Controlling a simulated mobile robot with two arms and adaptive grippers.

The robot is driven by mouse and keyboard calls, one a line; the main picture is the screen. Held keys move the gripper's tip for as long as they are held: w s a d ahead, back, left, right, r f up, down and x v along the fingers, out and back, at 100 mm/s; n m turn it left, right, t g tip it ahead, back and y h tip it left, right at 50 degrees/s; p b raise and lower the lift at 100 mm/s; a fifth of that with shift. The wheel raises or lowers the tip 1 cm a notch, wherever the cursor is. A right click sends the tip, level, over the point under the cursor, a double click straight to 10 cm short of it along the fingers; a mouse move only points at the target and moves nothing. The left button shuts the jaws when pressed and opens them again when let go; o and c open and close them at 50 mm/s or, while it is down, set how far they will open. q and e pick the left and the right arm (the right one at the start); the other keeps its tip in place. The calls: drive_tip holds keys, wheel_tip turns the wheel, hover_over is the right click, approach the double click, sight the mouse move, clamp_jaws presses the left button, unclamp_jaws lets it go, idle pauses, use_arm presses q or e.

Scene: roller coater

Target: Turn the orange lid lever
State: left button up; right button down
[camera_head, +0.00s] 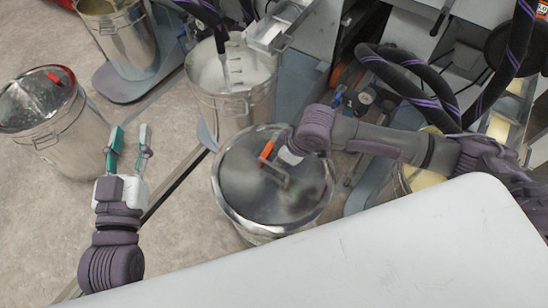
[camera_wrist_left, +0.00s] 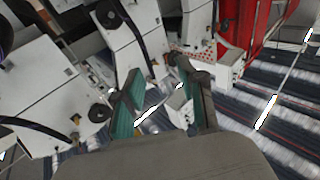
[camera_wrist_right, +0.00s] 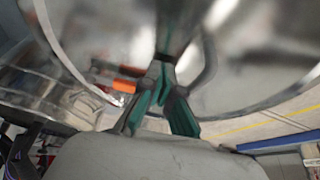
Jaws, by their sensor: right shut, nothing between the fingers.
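The orange lid lever (camera_head: 267,150) sits on the round steel lid (camera_head: 240,190) of a pot in the middle of the head view. It also shows in the right wrist view (camera_wrist_right: 123,86), just left of the fingertips. My right gripper (camera_wrist_right: 163,75) is shut and empty, close over the lid beside the lever. I cannot tell whether it touches the lever. In the head view its fingers are mostly hidden by its wrist. My left gripper (camera_head: 130,142) is open and empty, raised at the left, far from this lid.
Another lidded pot (camera_head: 62,130) with a red lever (camera_head: 53,78) stands at far left. An open pot (camera_head: 232,85) stands behind the lid, below machine parts. A pale panel (camera_head: 400,245) fills the lower right. Dark hoses (camera_head: 410,80) hang at upper right.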

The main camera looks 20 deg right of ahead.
sight(265, 157)
use_arm(q)
drive_tip(key=shift+s+d+r+t+h, duration=0.1)
drive_tip(key=shift+s+r+t+h, duration=0.05)
drive_tip(key=shift+r+t, duration=0.5)
drive_tip(key=shift+s+d+r+t+h, duration=0.15)
drive_tip(key=shift+r+t, duration=0.3)
drive_tip(key=shift+r, duration=0.4)
use_arm(e)
drive_tip(key=shift+w+a, duration=0.7)
use_arm(q)
drive_tip(key=shift+a, duration=0.1)
